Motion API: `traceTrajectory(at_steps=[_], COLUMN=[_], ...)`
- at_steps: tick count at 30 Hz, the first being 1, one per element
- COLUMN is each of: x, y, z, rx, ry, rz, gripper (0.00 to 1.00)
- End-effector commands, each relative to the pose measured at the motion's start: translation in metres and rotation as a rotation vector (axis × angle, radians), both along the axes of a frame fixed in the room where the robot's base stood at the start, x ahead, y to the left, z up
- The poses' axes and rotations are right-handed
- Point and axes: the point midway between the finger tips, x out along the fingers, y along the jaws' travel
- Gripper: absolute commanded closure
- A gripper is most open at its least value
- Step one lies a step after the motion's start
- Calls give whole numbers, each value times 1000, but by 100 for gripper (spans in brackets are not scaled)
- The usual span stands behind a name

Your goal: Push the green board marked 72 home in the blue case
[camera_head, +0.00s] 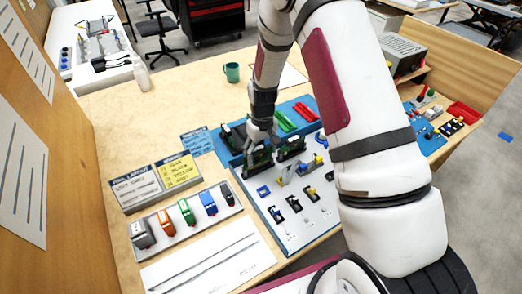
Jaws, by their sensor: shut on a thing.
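The blue case (226,154) lies on the wooden table near the middle of the view. Dark green boards stand upright in it, one (258,161) right under my gripper and another (291,149) just to its right. My gripper (261,143) points down and is shut on the top of the left green board. No number can be read at this size, so I cannot confirm the 72. My gripper and arm hide part of the case, and I cannot tell how deep the board sits.
A pale panel (278,236) with several small switches and connectors lies in front of the case. A tray (188,228) of coloured parts and label cards (157,181) are at left. A green mug (232,72) stands behind.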

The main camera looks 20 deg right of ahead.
Motion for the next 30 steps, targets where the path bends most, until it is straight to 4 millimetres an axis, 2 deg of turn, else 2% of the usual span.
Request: traceTrajectory(at_steps=[23,30], x=[0,-1], y=[0,0], z=[-22,-21], rx=[0,-10], ry=[2,-1], rz=[0,1], gripper=[64,64])
